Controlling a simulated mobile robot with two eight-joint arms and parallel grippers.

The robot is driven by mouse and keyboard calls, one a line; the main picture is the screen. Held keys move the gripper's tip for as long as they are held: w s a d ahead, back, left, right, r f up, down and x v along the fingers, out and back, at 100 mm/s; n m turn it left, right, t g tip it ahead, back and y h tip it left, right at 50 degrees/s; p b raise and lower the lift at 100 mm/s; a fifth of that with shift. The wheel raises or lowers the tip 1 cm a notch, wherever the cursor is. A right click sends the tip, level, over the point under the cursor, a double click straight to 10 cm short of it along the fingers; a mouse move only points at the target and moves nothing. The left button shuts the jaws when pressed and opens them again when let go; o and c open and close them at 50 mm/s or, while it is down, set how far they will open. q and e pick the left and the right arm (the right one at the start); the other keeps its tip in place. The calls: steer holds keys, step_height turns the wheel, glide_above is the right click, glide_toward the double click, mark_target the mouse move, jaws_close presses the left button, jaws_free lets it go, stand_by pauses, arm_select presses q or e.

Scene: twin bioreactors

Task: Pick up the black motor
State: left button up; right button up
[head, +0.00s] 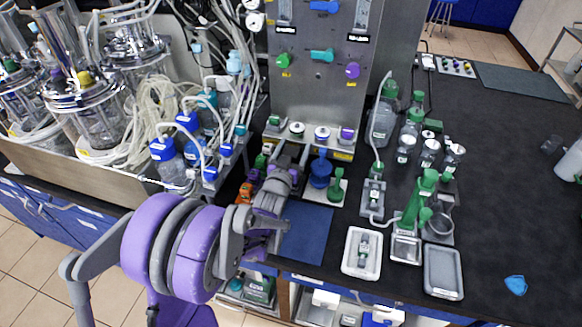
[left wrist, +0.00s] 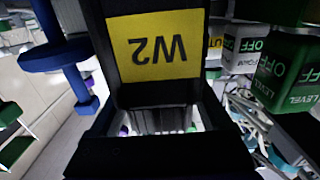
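A black block with a yellow label reading W2 upside down (left wrist: 155,85) fills the upper middle of the left wrist view, very close to the camera. It looks like the black motor, but I cannot be sure. My left gripper (head: 288,158) is in the head view, over the row of small items in front of the metal panel, beside a blue round-bodied item (head: 320,172). The hand hides what is directly under it, and I cannot make out the motor there. Whether the fingers are open or shut on the block is unclear. My right gripper is not in view.
Green and orange blocks (head: 244,192) stand left of my gripper; green OFF-labelled blocks (left wrist: 288,75) show in the left wrist view. A blue mat (head: 308,232) lies in front. A green stand (head: 416,205) and trays (head: 443,290) are to the right. The far-right bench is mostly clear.

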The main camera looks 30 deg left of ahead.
arm_select(q)
jaws_close()
steer(key=shift+r, duration=0.1)
stand_by(0.4)
